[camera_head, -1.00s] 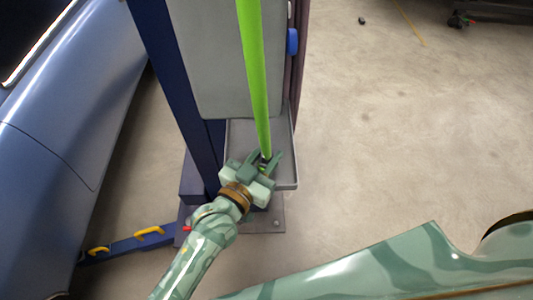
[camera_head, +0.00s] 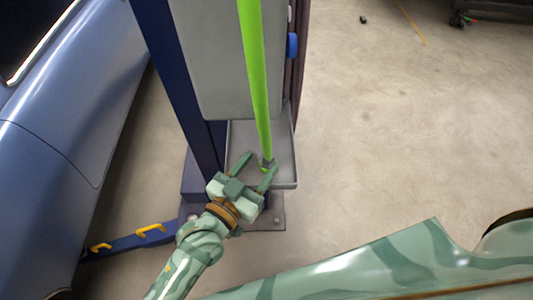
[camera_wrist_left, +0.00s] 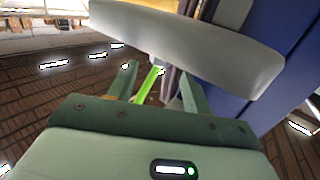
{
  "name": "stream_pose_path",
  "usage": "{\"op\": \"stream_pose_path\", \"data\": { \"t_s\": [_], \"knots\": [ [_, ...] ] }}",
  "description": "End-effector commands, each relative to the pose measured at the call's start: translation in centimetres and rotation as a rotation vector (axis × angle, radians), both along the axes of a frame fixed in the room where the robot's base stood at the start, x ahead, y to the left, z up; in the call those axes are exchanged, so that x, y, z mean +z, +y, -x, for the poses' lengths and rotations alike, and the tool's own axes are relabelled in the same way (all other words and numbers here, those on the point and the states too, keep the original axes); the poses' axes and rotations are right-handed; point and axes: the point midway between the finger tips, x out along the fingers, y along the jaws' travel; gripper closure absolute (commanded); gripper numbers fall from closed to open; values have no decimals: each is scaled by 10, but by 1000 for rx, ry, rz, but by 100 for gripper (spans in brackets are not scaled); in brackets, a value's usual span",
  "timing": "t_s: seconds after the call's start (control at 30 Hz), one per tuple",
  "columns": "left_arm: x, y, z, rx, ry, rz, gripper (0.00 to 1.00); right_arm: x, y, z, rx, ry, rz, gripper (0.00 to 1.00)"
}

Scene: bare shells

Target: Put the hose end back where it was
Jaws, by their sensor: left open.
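The bright green hose (camera_head: 256,80) runs down in front of a grey cabinet. In the left wrist view the hose (camera_wrist_left: 147,83) shows between the spread fingers of my left gripper (camera_wrist_left: 158,68). My right gripper is out of view.
The grey cabinet (camera_head: 220,60) stands beside a dark blue post (camera_head: 175,80). A blue car (camera_head: 60,130) fills the left side. A low blue arm with yellow handles (camera_head: 135,240) lies near the floor.

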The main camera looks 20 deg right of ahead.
Motion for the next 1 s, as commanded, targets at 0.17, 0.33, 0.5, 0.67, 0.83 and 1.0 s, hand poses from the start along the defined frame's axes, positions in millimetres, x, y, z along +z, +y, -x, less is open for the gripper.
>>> {"op": "stream_pose_path", "data": {
  "t_s": [0.17, 0.33, 0.5, 0.67, 0.83, 1.0],
  "knots": [
    [3, 33, 29, -1, 1, -2, 50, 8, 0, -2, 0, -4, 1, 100],
    [4, 51, 44, 0, 0, 0, 50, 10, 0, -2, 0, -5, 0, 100],
    [4, 56, 49, 0, 0, 1, 50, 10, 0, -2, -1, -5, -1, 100],
    [4, 56, 49, 0, 0, 1, 50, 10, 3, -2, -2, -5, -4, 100],
    [4, 56, 49, 0, 0, 1, 50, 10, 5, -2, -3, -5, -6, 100],
    [4, 56, 49, 0, 0, 1, 50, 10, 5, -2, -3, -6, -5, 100]
  ]
}}
